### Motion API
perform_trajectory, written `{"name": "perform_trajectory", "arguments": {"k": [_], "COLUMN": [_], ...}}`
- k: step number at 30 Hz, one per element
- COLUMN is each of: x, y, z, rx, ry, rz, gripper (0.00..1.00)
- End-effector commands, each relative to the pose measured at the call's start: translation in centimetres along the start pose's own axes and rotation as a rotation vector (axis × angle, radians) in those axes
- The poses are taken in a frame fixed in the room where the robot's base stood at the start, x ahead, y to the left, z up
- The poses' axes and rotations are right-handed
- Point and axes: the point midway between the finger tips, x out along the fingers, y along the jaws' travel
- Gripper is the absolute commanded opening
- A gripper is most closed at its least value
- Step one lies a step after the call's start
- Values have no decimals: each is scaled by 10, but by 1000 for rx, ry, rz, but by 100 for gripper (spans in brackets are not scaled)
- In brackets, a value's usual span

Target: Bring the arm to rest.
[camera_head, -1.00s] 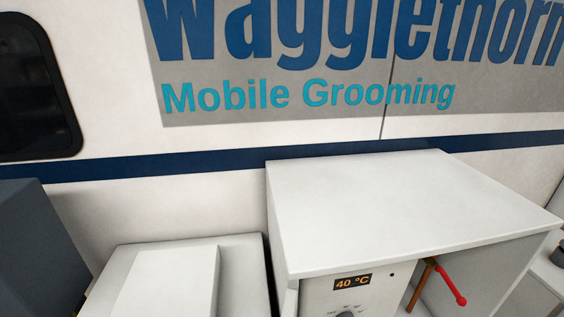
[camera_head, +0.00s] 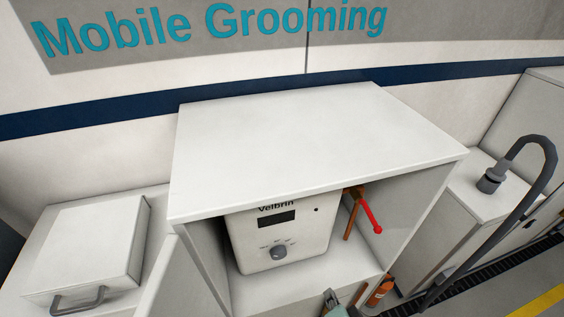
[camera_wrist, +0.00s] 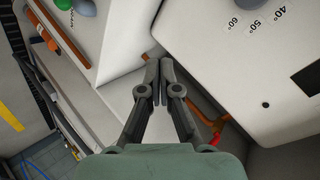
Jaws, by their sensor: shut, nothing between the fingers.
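My gripper (camera_wrist: 153,65) is shut and empty in the wrist view, its fingertips together. In the head view its tip (camera_head: 330,297) shows at the bottom edge, in front of the open cabinet (camera_head: 320,115). A white heater unit (camera_head: 278,232) marked "Velbrin" stands inside the cabinet. Its display (camera_head: 276,218) is dark and a grey knob (camera_head: 279,252) sits below it. The heater's temperature marks also show at the right of the wrist view (camera_wrist: 258,25). My gripper looks apart from the heater.
A red-handled lever (camera_head: 371,217) on a copper pipe is right of the heater. A grey hose (camera_head: 545,175) arches at the right. An orange cylinder (camera_head: 380,292) stands low by the cabinet. A white lidded box (camera_head: 88,248) is at the left.

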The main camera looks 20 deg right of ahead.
Motion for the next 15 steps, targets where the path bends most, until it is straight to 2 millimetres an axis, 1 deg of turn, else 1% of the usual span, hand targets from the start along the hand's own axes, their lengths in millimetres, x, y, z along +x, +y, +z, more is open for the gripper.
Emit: {"name": "perform_trajectory", "arguments": {"k": [1, 2, 3, 5, 6, 8, 9, 11, 12, 14, 15], "x": [-9, -16, -28, -47, -61, -82, -98, -121, -137, -162, -178], "y": [-36, -56, -83, -120, -142, -169, -186, -207, -220, -237, -253], "z": [10, 16, 25, 41, 51, 66, 75, 89, 98, 111, 99], "rx": [-124, -210, -325, -490, -590, -727, -811, -928, -1002, -1108, -1120], "ry": [-13, -19, -24, -27, -24, -16, -8, 8, 19, 42, 44], "rz": [-38, -57, -85, -128, -156, -196, -224, -263, -291, -333, -328], "gripper": [0, 0, 0, 0, 0, 0, 0, 0, 0, 0, 0]}}
